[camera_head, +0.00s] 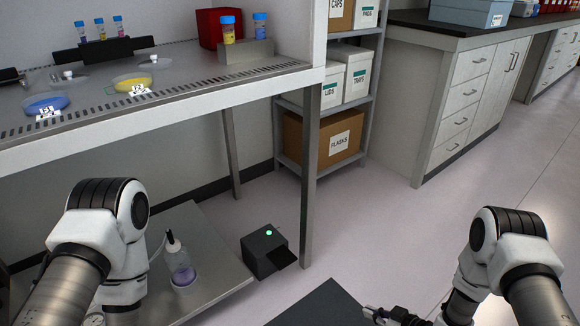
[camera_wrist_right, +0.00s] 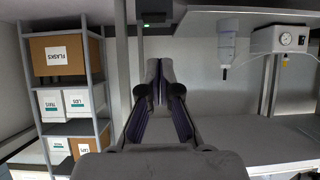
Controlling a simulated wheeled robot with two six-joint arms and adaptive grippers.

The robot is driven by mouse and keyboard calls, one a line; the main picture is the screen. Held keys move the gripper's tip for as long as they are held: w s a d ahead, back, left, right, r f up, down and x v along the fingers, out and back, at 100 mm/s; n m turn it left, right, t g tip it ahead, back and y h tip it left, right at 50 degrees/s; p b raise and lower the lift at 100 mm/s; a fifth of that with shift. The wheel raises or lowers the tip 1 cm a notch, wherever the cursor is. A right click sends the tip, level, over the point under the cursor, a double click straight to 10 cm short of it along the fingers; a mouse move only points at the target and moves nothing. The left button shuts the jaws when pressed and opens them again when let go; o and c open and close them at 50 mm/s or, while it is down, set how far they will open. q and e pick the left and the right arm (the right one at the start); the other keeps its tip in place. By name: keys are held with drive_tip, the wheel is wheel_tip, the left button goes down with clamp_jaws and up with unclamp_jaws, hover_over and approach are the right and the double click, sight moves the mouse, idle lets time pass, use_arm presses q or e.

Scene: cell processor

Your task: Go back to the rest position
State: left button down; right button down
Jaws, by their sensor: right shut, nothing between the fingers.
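My right gripper (camera_head: 385,316) is at the bottom edge of the head view, in front of a dark flat surface. The right wrist view shows its two dark fingers (camera_wrist_right: 159,82) together and empty. My left arm comes in at the lower left of the head view, but its gripper is out of the frame. No object is near the right fingertips that I can see touching them.
The steel bench (camera_head: 225,80) holds a blue dish (camera_head: 46,103), a yellow dish (camera_head: 133,81) and blue-capped tubes. A bottle (camera_head: 179,264) stands on a lower shelf (camera_head: 222,290), near a dark box (camera_head: 265,250) on the floor. Shelves and cabinets stand behind; floor at the right is clear.

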drive_tip(key=s+a+r+m+g+h+p, duration=0.15)
drive_tip(key=s+r+p, duration=0.35)
drive_tip(key=r+p, duration=0.65)
drive_tip(key=s+a+r+m+g+h+p, duration=0.15)
drive_tip(key=s+r+p, duration=0.45)
drive_tip(key=r+p, duration=0.6)
drive_tip(key=s+d+r+m+g+h+p, duration=0.1)
drive_tip(key=s+d+r+m+g+h, duration=0.1)
drive_tip(key=s, duration=0.7)
drive_tip(key=s+d+r+m+g+h+p, duration=0.2)
drive_tip(key=s+d+r+m+g, duration=0.1)
drive_tip(key=s, duration=0.5)
drive_tip(key=shift+s+d+r+g+h, duration=0.35)
drive_tip(key=shift+d+r+g, duration=0.2)
drive_tip(key=shift+r, duration=0.15)
